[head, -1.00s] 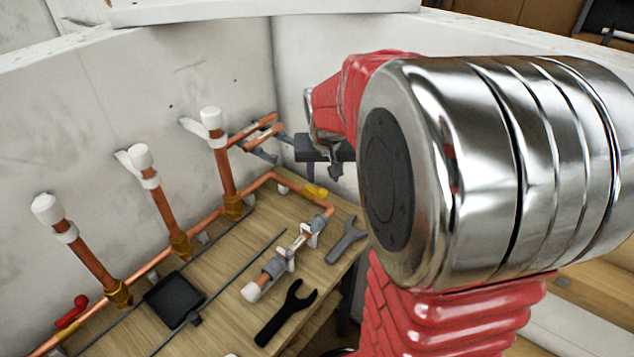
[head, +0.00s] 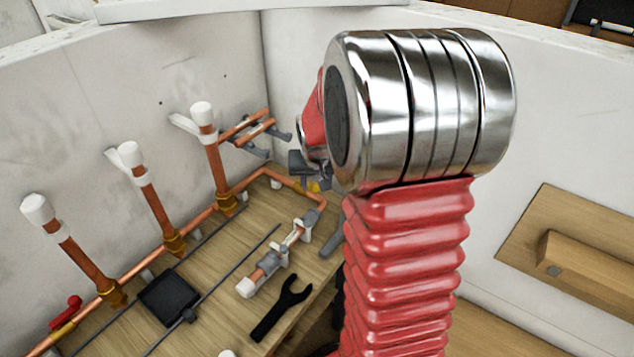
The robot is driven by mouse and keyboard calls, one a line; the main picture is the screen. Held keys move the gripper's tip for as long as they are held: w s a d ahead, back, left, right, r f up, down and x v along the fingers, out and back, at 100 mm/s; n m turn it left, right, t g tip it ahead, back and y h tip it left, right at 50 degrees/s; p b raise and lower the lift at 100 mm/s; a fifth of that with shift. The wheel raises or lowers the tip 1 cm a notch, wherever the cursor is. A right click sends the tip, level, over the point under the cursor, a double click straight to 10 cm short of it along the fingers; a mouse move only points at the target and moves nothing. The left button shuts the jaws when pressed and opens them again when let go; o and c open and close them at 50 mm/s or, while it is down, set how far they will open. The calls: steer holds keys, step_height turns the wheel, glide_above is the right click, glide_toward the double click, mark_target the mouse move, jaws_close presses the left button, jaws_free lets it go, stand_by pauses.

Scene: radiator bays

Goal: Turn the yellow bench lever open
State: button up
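The yellow bench lever (head: 315,186) shows as a small yellow piece on the copper pipe at the far right corner of the wooden bench. It is partly covered by my gripper (head: 303,167), a dark shape in front of and above it. My red and silver arm hides much of the gripper and the area to its right. I cannot tell whether the gripper touches the lever, or whether its fingers are open or shut.
A red lever (head: 67,310) sits on the pipe at the near left. Upright copper pipes with white caps (head: 202,113) stand along the wall. A black pad (head: 168,297), a black wrench (head: 283,308) and a capped pipe piece (head: 268,265) lie on the bench (head: 225,262).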

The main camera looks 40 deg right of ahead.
steer(key=shift+c, duration=0.2)
jaws_close()
steer(key=shift+w+d+n, duration=0.1)
steer(key=shift+d+n, duration=0.3)
steer(key=shift+n, duration=0.3)
steer(key=shift+o, duration=0.2)
jaws_free()
